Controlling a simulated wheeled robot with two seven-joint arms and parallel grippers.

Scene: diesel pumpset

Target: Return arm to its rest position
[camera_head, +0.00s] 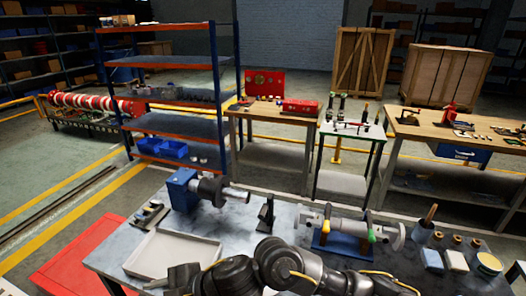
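One of my dark arms (290,266) with a yellow cable lies across the bottom of the view, in front of the workbench's near edge. It seems to be my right arm, since it comes in from the lower right. Its far end, apparently my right gripper (182,278), is at the lower left by the near right corner of a grey tray (172,254). The fingers are dark and partly cut off, so I cannot tell whether they are open or shut. Nothing is clearly seen in them. My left gripper is not in view.
The grey workbench (285,219) bears a blue-and-grey machine part (182,189), a black bracket (266,214), a shaft-like assembly on a blue stand (340,238), and several small containers at right. Tables and shelves stand behind.

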